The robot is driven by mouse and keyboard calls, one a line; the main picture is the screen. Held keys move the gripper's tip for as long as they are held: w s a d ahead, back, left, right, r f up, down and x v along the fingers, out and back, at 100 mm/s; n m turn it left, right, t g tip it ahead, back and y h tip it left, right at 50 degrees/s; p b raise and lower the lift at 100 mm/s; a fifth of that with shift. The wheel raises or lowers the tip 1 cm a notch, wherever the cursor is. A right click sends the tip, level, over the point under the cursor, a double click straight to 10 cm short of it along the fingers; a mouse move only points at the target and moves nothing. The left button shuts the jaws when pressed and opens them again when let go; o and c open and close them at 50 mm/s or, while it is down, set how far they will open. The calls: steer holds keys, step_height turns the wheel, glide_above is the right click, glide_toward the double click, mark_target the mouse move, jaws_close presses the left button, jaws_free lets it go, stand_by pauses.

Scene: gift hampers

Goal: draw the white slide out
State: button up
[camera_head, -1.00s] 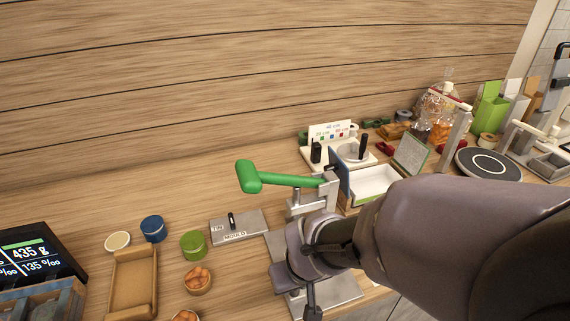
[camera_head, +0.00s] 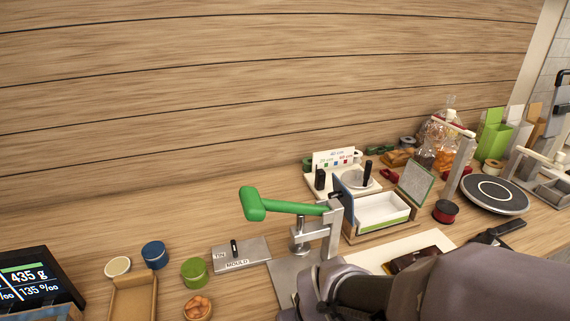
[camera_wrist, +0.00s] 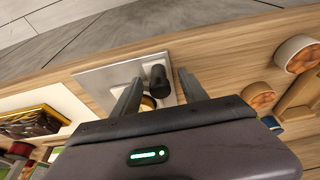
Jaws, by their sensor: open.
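No part is plainly marked as the white slide; I cannot tell which it is. A white open tray with a green front strip (camera_head: 384,210) sits in a wooden holder at the right of the head view. The press with a green handle (camera_head: 290,207) stands on a grey metal plate (camera_head: 284,272). In the wrist view my gripper (camera_wrist: 158,90) is open, its two fingers either side of a short black knob (camera_wrist: 158,78) above a grey plate (camera_wrist: 105,76). A brassy round part (camera_wrist: 148,103) shows partly below the knob. In the head view my fingers are hidden by my wrist.
A white board (camera_head: 425,242) with a dark packet lies right of the press; the packet (camera_wrist: 30,121) also shows in the wrist view. A mould plate (camera_head: 240,254), tins and a biscuit bowl (camera_head: 198,307) stand left. A red spool (camera_head: 445,211) is at right.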

steer(key=shift+r, duration=0.1)
step_height(320, 180, up, 7)
steer(key=p, duration=0.6)
steer(key=shift+r, duration=0.1)
steer(key=shift+f, duration=0.2)
steer(key=shift+r, duration=0.1)
steer(key=p+v, duration=0.8)
steer(key=v, duration=0.9)
steer(key=d+f+m+t+b, duration=0.1)
steer(key=m+b, duration=0.1)
steer(key=b, duration=0.1)
steer(key=s+d+f+m+b, duration=0.1)
steer(key=m+b, duration=0.1)
steer(key=m, duration=0.1)
steer(key=s+d+f+m+t+y+b, duration=0.1)
steer(key=d+m+b, duration=0.1)
steer(key=b, duration=0.1)
steer(key=shift+s+f+m+t+b, duration=0.2)
steer(key=shift+f+m+t+b, duration=0.1)
steer(key=shift+f+b, duration=0.05)
